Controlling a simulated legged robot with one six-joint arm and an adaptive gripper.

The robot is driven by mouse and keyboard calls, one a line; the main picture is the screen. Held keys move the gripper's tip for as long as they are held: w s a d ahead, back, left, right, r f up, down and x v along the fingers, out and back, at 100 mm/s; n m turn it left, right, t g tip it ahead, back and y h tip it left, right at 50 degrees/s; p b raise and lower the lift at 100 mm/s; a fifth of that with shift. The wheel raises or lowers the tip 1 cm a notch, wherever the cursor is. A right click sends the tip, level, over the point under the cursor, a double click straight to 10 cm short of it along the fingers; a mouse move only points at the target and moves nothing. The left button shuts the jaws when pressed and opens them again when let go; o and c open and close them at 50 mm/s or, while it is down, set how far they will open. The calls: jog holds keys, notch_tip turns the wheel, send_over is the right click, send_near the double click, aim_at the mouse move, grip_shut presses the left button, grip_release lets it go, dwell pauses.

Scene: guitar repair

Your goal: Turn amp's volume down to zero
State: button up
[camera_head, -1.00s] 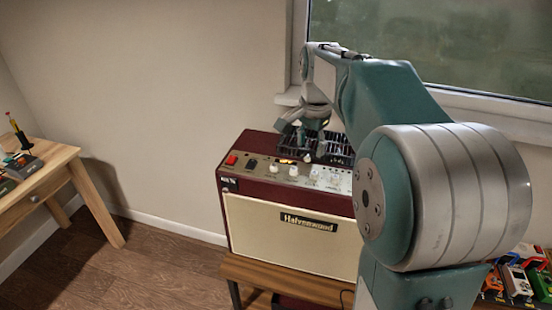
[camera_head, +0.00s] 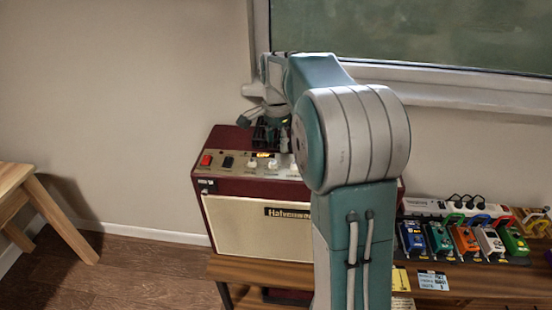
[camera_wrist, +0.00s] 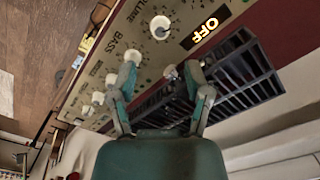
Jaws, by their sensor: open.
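The maroon amp (camera_head: 260,224) has a cream front and a control panel on top. In the wrist view, the display reads OFF (camera_wrist: 204,31). The top knob (camera_wrist: 160,27) is near lettering ending in "LUME"; another knob (camera_wrist: 133,56) is by "BASS" and partly behind a finger. My gripper (camera_wrist: 163,68) is open, its fingers spread over the panel. It also shows above the amp in the head view (camera_head: 264,120). I cannot tell whether it touches anything.
A black vent grille (camera_wrist: 228,75) lies beside the panel. The amp stands on a wooden bench (camera_head: 245,270). Several coloured pedals (camera_head: 465,239) and a white power strip (camera_head: 455,208) are at the right. A wooden table (camera_head: 30,195) stands at the left; the window is behind.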

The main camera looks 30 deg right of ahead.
aim_at(273, 162)
jog(key=f, duration=0.1)
jog(key=a+f, duration=0.1)
jog(key=f, duration=0.1)
jog(key=a+f, duration=0.1)
jog(key=f, duration=0.1)
jog(key=shift+f, duration=0.1)
jog(key=shift+d+f, duration=0.1)
jog(key=shift+f, duration=0.15)
jog(key=shift+d+f, duration=0.15)
jog(key=shift+d, duration=0.45)
jog(key=shift+a, duration=0.2)
jog(key=c, duration=0.8)
jog(key=shift+a, duration=0.15)
grip_shut()
